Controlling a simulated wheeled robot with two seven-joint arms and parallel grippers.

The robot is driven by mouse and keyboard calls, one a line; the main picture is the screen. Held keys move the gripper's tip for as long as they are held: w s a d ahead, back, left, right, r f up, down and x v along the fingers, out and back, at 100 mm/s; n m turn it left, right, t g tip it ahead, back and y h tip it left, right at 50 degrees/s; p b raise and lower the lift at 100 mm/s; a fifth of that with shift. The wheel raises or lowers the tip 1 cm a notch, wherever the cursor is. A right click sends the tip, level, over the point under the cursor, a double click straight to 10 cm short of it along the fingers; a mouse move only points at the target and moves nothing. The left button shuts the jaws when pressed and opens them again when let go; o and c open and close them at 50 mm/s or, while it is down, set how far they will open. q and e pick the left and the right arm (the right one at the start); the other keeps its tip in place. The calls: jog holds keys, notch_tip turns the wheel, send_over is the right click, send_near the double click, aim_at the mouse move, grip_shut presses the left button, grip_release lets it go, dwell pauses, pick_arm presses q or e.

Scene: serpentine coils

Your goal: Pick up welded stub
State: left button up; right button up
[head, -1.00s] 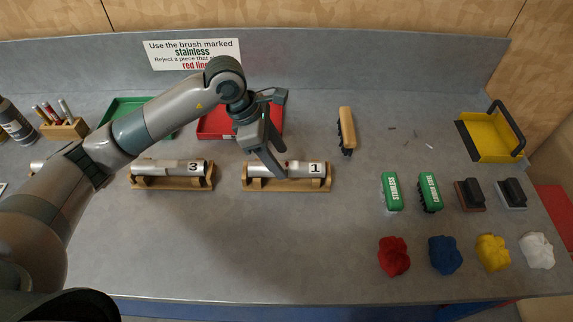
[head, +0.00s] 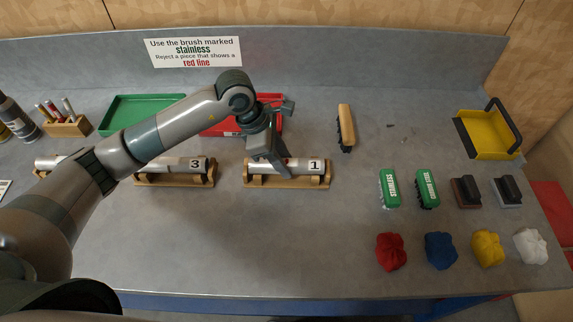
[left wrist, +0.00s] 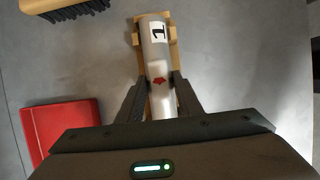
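A silvery metal stub (head: 301,164) with a white "1" label lies in a wooden cradle (head: 300,182) at the middle of the bench. It also shows in the left wrist view (left wrist: 156,63), with a red mark on its upper side. My left gripper (head: 280,168) is over the left half of this stub, its fingers pointing down. In the left wrist view the fingers (left wrist: 159,88) stand on either side of the stub, with narrow gaps between them and it. The stub's near end is hidden by the gripper body. My right gripper is not in view.
Stub 3 (head: 180,164) rests in a cradle to the left, and another (head: 47,163) is partly behind my arm. A red tray (head: 268,117) and green tray (head: 128,111) stand behind. A wooden-handled brush (head: 346,125) lies right; green-topped brushes (head: 389,187) and cloths (head: 391,251) lie farther right.

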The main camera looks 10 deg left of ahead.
aim_at(290, 161)
pick_arm(q)
grip_shut()
jog(key=shift+r, duration=0.2)
jog(key=shift+w+r+b, duration=0.1)
jog(key=shift+r+b, duration=0.5)
jog(key=shift+b, duration=0.05)
notch_tip(290, 161, up, 2)
jog(key=shift+r+b, duration=0.1)
jog(key=shift+b, duration=0.6)
jog(key=s+d+r+b, duration=0.4)
jog(key=s+d+r, duration=0.3)
jog(key=s+d, duration=0.1)
jog(key=shift+s+r, duration=0.15)
jog(key=shift+s, duration=0.15)
jog(key=shift+w, duration=0.1)
